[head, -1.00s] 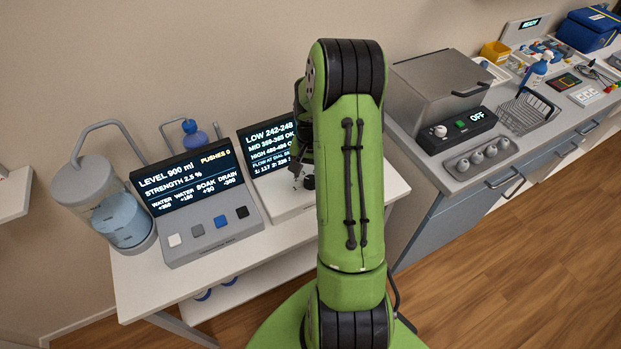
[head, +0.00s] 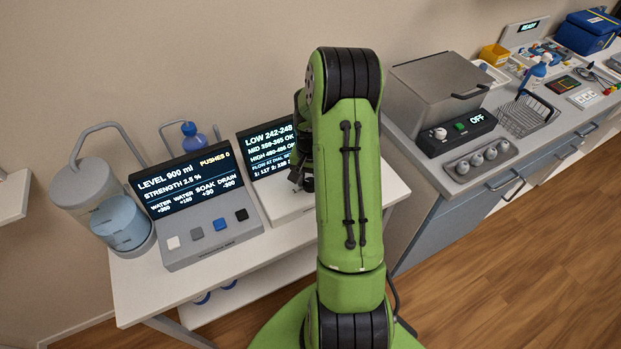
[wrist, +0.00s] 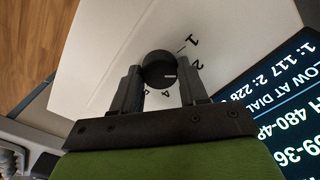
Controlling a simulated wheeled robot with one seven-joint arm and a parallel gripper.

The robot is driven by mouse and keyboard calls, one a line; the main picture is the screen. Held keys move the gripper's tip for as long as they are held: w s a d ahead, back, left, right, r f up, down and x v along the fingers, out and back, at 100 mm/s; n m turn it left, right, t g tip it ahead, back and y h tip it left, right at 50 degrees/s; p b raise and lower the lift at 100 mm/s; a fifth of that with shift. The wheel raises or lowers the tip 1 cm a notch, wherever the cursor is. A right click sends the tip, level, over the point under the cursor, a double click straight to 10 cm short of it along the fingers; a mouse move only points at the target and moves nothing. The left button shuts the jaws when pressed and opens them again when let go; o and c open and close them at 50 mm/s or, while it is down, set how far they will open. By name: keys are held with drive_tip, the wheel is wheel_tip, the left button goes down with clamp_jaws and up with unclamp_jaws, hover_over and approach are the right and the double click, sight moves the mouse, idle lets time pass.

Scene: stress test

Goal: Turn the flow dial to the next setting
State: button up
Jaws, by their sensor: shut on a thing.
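The flow dial (wrist: 159,70) is a round black knob with a light pointer mark, on a white panel with printed numbers around it. In the wrist view its pointer lies on the side of the printed 2. My gripper (wrist: 160,82) has one finger on each side of the dial and is shut on it. In the head view my gripper (head: 300,178) is at the front of the flow unit, mostly hidden by my green arm. The flow unit's dark screen (head: 266,150) shows low, mid and high ranges and is partly covered by my arm.
Left of the flow unit stands a console (head: 200,205) with a lit screen and several buttons, reading level 900 ml. A clear-walled tank (head: 120,222) stands at the far left. On the right is a counter with a grey box (head: 440,85) and a panel reading OFF (head: 456,133).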

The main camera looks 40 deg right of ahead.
sight(310, 182)
drive_tip(key=shift+m, duration=0.3)
drive_tip(key=m, duration=0.3)
drive_tip(key=shift+m+b, duration=0.3)
drive_tip(key=shift+b, duration=0.05)
drive_tip(key=shift+m, duration=1.7)
drive_tip(key=o, duration=1)
drive_tip(key=shift+o, duration=0.2)
wheel_tip(310, 182, up, 16)
drive_tip(key=p, duration=0.2)
